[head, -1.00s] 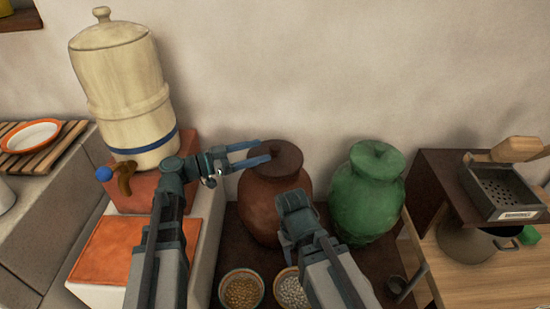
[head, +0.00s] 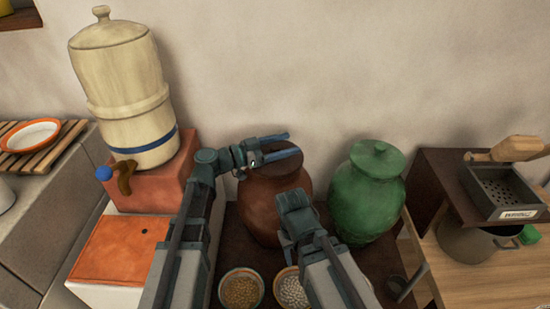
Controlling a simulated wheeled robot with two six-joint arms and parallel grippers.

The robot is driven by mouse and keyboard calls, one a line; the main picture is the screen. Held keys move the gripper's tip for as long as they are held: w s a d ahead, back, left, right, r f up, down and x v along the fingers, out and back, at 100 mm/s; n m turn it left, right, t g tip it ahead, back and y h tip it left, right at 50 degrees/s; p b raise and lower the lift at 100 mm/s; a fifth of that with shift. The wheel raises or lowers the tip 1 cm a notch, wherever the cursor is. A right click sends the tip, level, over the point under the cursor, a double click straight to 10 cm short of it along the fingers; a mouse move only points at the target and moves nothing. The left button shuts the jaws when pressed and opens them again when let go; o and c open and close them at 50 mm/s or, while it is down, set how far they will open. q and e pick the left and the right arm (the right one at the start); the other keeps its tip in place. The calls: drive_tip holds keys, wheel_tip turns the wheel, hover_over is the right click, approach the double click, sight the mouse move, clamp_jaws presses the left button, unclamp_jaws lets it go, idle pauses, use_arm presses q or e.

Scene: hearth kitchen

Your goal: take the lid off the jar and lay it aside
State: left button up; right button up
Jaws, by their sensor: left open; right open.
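A brown clay jar (head: 275,208) stands on the dark surface near the wall, with a brown lid (head: 284,166) on its mouth. My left gripper (head: 294,144) is open and empty, its fingers pointing right over the lid and partly hiding it. I cannot tell whether the fingers touch the lid.
Two small bowls of grains, one yellowish (head: 241,290) and one pale (head: 291,291), stand in front. A cream water dispenser (head: 126,95) is at left. An orange-topped block (head: 120,247) has bare space. A pot (head: 476,248) and grater box (head: 497,188) are at right.

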use_arm(q)
clamp_jaws()
idle(0.3)
drive_tip(key=shift+r, duration=0.15)
wheel_tip(320, 180, up, 27)
drive_tip(key=p, duration=2.7)
drive_tip(key=shift+f, duration=0.2)
